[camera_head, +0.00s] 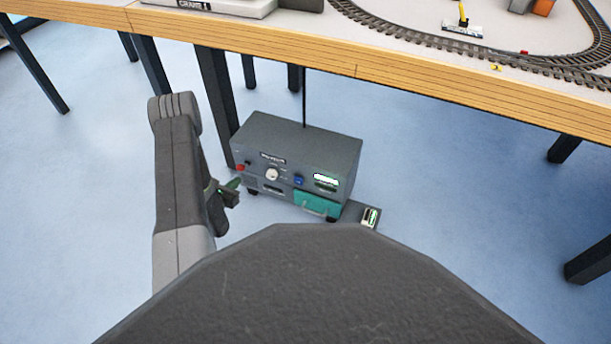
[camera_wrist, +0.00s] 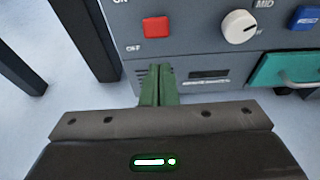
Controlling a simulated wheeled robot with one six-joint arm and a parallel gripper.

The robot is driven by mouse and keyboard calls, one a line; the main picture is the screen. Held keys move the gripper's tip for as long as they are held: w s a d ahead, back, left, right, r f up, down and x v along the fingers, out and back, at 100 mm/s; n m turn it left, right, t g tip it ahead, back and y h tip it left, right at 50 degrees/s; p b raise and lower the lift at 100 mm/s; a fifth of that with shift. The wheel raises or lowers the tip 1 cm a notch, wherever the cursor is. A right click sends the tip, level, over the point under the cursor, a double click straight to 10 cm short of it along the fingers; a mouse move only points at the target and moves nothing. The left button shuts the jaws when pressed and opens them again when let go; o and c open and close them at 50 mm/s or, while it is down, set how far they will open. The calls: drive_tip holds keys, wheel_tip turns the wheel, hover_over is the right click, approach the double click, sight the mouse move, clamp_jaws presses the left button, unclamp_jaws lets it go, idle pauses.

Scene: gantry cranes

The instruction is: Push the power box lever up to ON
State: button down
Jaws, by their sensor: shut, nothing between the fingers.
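The grey power box (camera_head: 297,154) stands on the floor under the table edge. Its front shows a red lever (camera_wrist: 156,27) between an ON label above and an OFF label below; the lever sits close to the OFF label. It also shows small and red in the head view (camera_head: 240,167). My gripper (camera_head: 236,186) is at the left of the box front. In the wrist view its green fingers (camera_wrist: 157,84) are together and empty, their tips a little below the red lever. I cannot tell whether they touch the panel.
A white knob (camera_wrist: 240,26), a blue button (camera_head: 299,181) and a teal drawer (camera_head: 316,205) are on the box front. A small unit with a lit display (camera_head: 370,217) stands right of the box. The wooden table (camera_head: 360,66) overhangs, with dark legs (camera_head: 214,105) near the box.

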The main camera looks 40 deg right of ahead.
drive_tip(key=shift+s+a, duration=0.25)
drive_tip(key=shift+a, duration=0.4)
drive_tip(key=shift+s+a, duration=0.3)
drive_tip(key=shift+a, duration=0.4)
drive_tip(key=shift+s+a, duration=0.25)
drive_tip(key=shift+a, duration=0.4)
drive_tip(key=shift+d, duration=0.1)
drive_tip(key=w+d, duration=0.2)
drive_tip(key=d, duration=0.4)
drive_tip(key=shift+w+d+r, duration=0.15)
drive_tip(key=shift+w+r, duration=0.1)
drive_tip(key=shift+w, duration=0.1)
